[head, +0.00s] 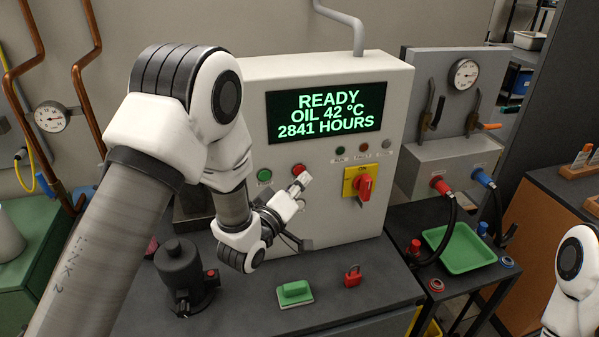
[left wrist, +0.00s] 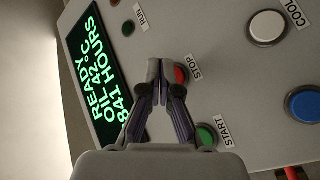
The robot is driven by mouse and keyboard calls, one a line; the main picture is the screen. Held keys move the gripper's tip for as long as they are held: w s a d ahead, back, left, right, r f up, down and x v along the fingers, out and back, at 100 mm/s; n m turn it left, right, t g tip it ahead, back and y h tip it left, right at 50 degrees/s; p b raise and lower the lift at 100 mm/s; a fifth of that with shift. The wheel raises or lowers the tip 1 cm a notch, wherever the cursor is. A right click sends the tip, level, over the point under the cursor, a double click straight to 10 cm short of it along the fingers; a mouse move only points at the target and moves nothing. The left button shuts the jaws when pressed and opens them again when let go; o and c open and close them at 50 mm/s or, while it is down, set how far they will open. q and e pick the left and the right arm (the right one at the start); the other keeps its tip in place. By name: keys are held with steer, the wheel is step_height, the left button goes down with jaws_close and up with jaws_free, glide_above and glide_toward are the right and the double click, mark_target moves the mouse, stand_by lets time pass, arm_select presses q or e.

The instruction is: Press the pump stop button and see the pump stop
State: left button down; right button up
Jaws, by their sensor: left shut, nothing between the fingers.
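The white control panel (head: 330,200) carries a red stop button (head: 299,169) and a green start button (head: 264,175). My left gripper (head: 303,181) is shut and empty, its tips right by the red button. In the left wrist view the closed fingers (left wrist: 160,69) partly cover the stop button (left wrist: 181,75), labelled STOP; I cannot tell whether they touch it. The start button (left wrist: 206,135) lies beside them. The display (head: 324,111) reads READY, OIL 42 °C, 2841 HOURS. The green run lamp (head: 340,150) looks dark. My right gripper is out of view.
A red rotary switch (head: 364,188) on a yellow plate sits right of the buttons. A green-based block (head: 294,293), a red padlock (head: 352,275) and a dark pump-like unit (head: 183,272) stand on the bench. A green tray (head: 458,248) lies to the right.

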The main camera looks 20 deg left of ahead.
arm_select(q)
steer(key=s+d, duration=0.2)
steer(key=s, duration=0.2)
steer(key=shift+s+d, duration=0.1)
steer(key=shift+d, duration=0.3)
stand_by(0.8)
